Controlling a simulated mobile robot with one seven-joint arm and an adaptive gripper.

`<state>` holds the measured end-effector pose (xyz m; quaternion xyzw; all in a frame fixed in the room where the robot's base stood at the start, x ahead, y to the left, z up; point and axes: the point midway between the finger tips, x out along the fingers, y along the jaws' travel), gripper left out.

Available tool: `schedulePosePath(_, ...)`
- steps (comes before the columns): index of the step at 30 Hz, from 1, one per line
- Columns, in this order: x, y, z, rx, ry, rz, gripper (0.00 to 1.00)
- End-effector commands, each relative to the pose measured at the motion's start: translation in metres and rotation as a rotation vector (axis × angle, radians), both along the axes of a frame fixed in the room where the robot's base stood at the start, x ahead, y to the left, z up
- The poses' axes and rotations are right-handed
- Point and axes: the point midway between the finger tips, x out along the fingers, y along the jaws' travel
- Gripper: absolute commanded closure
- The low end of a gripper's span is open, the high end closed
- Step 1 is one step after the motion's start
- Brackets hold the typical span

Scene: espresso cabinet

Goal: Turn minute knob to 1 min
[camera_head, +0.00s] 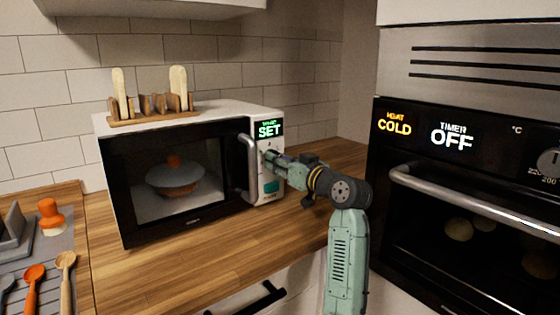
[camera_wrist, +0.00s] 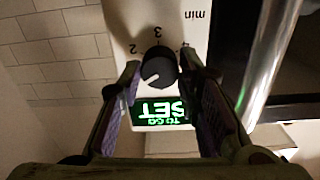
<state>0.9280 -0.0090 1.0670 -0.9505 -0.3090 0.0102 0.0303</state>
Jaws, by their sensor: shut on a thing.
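The white microwave (camera_head: 215,109) stands on the wooden counter, its dark door closed. Its green display (camera_head: 269,129) reads SET; in the wrist view the display (camera_wrist: 157,113) appears upside down below the knob. The round black minute knob (camera_wrist: 158,67) has a white pointer mark toward the lower left there. Printed 2, 3 and "min" show around it; a 4 is partly covered and no 1 is visible. My gripper (camera_head: 268,157) is at the microwave's right-hand panel and hides the knob in the head view. In the wrist view its fingers (camera_wrist: 161,72) are shut on the knob's sides.
The silver door handle (camera_head: 248,168) runs close beside the gripper. A black oven (camera_head: 460,180) with a long handle is to the right. A rack with wooden pieces (camera_head: 155,118) sits on the microwave. Utensils lie on the left; the counter in front is clear.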

Motion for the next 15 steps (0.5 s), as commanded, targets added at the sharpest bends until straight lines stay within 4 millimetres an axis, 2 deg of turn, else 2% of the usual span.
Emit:
schedulePosePath(10, 0.0, 0.0, 0.0009, 0.001, -0.002, 0.0, 0.97)
schedulePosePath(11, 0.0, 0.0, 0.001, 0.001, -0.002, 0.0, 0.67)
schedulePosePath(15, 0.0, 0.0, 0.0008, 0.001, -0.002, 0.0, 0.58)
